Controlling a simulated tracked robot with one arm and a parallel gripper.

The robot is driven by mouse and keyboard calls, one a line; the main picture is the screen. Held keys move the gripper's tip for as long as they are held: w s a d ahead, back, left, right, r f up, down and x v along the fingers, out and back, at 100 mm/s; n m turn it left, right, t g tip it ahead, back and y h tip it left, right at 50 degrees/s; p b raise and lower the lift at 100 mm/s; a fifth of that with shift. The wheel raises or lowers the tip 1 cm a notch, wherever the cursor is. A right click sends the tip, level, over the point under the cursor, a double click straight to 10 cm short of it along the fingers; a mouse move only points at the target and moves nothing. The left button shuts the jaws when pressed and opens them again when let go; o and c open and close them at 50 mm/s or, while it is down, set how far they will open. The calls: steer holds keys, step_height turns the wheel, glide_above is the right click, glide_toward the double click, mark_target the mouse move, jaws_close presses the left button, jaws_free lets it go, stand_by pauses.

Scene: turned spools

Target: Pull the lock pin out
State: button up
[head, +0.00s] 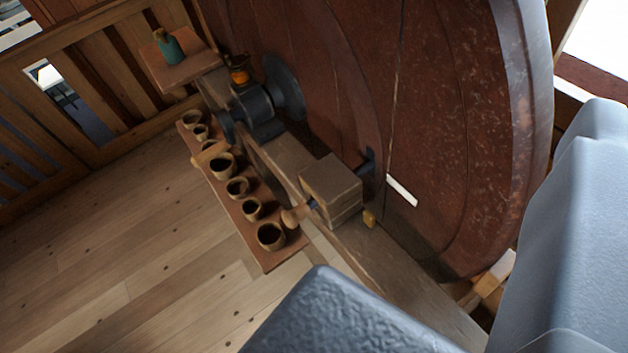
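A wooden lathe-like machine runs diagonally through the middle of the head view. Its wooden block (331,186) has a turned wooden knob (294,215) on its left side and a dark metal spindle (367,166) on its right. I cannot tell for sure which of these small parts is the lock pin. My gripper (458,190) shows as two large blue-grey fingers in the foreground, spread wide apart with nothing between them near the camera. The fingers partly hide the lower right of the scene.
A huge red-brown wheel (455,130) fills the right, close behind the machine. A dark metal headstock (262,105) stands at its far end. A shelf (268,256) with several cups lies along its left. A small shelf (180,70) holds a green jar. Plank floor (130,240) is clear at left.

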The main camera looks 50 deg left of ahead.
steer(key=shift+o, duration=1.2)
steer(key=shift+a, duration=0.1)
steer(key=shift+o, duration=0.5)
steer(key=w+a+f+n+g+p, duration=0.1)
steer(key=w+a+f, duration=0.1)
steer(key=f, duration=0.3)
steer(key=w+a+f+n+g+p, duration=0.1)
steer(key=w+a+f+n+g, duration=0.1)
steer(key=f, duration=0.4)
steer(key=shift+w+a, duration=0.35)
steer(key=shift+w, duration=0.35)
steer(key=n+t+h+p, duration=0.55)
steer(key=n+p, duration=0.45)
steer(key=n, duration=1.6)
glide_toward(301, 211)
steer(key=shift+g, duration=0.45)
steer(key=x, duration=1)
steer(key=shift+w+a+f, duration=0.15)
steer(key=shift+a+f, duration=0.05)
steer(key=shift+a, duration=0.15)
